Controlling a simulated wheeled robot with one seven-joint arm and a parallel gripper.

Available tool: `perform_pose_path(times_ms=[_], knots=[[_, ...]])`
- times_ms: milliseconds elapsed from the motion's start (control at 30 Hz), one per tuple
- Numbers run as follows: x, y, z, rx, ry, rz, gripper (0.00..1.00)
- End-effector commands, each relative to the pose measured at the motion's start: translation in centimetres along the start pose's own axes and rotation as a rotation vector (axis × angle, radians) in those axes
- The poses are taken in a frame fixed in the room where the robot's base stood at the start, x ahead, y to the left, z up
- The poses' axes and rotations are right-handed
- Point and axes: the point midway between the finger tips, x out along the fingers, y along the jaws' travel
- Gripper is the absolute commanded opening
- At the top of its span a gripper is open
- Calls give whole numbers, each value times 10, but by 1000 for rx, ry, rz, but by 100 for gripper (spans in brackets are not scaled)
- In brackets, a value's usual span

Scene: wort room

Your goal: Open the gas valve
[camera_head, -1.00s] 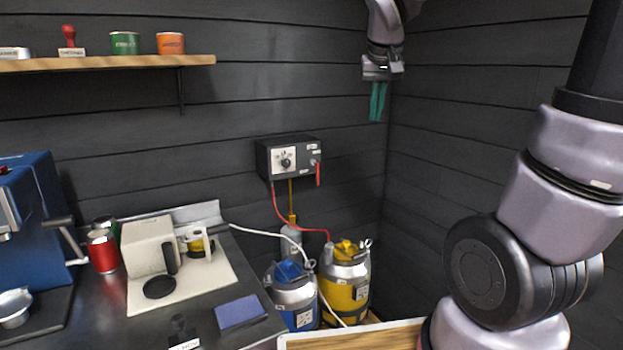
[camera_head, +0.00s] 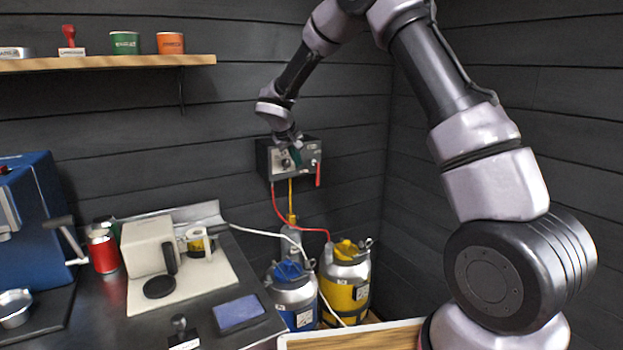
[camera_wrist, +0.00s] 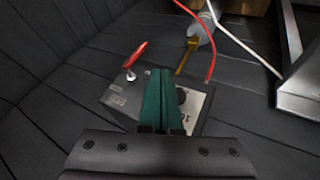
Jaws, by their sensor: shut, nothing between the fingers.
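A dark wall box with a pale dial panel, apparently the gas control, hangs on the back wall (camera_head: 264,162). Its red lever (camera_head: 318,174) hangs down on the right side; in the wrist view the red lever (camera_wrist: 136,54) stands out beside the fingers, apart from them. My gripper (camera_head: 296,155) is in front of the box's upper middle. In the wrist view its green fingers (camera_wrist: 160,75) are closed together and empty, and they cover part of the dial panel (camera_wrist: 197,103). I cannot tell whether the fingertips touch the box.
A red hose (camera_head: 283,218) and a yellow pipe (camera_head: 291,200) run down from the box. A blue keg (camera_head: 292,294) and a yellow keg (camera_head: 346,281) stand below. The counter (camera_head: 100,318) with a grinder is at left, and a shelf (camera_head: 110,62) is above it.

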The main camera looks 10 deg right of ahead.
Motion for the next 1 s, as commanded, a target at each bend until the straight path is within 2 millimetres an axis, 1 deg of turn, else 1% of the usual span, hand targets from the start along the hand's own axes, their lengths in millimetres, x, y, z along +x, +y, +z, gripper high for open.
perform_pose_path(times_ms=[33,133,467,567,667,767,1000], knots=[[5,-6,-2,-8,3,0,0],[9,-12,-3,-16,9,2,0],[10,-13,-4,-17,10,2,0],[14,-12,-3,-17,9,2,0],[24,-12,-3,-17,7,3,0],[41,-12,-3,-16,6,3,0],[94,-12,-3,-17,5,3,0]])
